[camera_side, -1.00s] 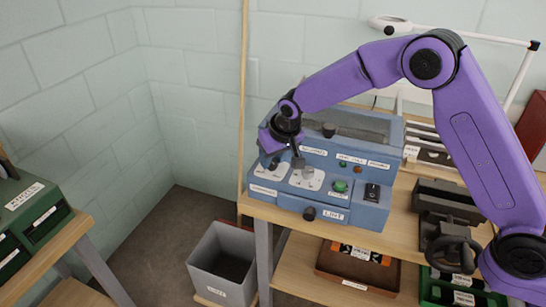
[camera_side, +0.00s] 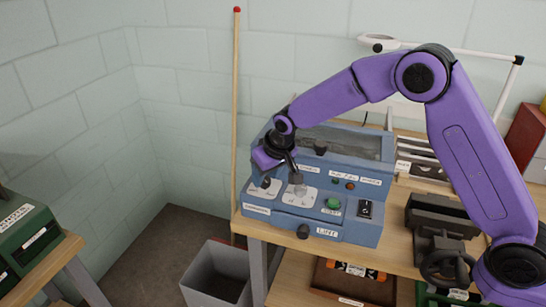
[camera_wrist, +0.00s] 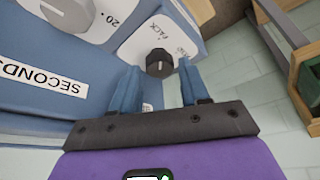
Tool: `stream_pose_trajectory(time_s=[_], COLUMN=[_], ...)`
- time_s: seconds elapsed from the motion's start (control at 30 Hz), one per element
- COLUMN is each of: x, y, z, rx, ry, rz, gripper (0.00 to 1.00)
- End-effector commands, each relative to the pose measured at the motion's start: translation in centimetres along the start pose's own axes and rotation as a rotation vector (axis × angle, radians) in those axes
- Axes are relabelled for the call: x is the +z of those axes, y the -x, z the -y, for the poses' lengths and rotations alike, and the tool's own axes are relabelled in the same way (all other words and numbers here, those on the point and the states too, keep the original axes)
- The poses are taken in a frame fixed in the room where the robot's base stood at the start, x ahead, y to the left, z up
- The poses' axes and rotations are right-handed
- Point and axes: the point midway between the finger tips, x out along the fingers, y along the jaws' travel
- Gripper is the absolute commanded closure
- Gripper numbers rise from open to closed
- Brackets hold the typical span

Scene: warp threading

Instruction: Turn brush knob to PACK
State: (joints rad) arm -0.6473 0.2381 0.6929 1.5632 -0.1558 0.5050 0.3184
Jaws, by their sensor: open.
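The dark brush knob (camera_wrist: 159,63) sits on a white plate (camera_wrist: 130,45) marked PACK, with a second label partly legible beside it. In the side view the knob (camera_side: 266,183) is on the left front of the blue machine (camera_side: 345,215), just under my gripper (camera_side: 268,172). In the wrist view my gripper (camera_wrist: 158,80) is open. Its two blue fingertips are just below the knob in the picture, one to each side. I cannot tell whether they touch it, or which mark its pointer faces.
A light dial (camera_side: 298,189) stands on the white plate to the right. A green button (camera_side: 333,203), a black switch (camera_side: 365,209) and a front knob (camera_side: 303,231) are farther right or lower. A wooden pole (camera_side: 235,120) rises by the machine's left side.

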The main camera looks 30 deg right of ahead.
Motion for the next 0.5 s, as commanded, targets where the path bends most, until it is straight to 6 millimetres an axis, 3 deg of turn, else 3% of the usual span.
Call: stream_pose_trajectory(time_s=[0.17,0.5], x=[-0.1,-0.1], y=[2.6,9.7], z=[0.0,0.0], rx=[-0.001,-0.001], ry=[0.0,0.0], rz=[-0.004,-0.005], gripper=[0.55,0.55])
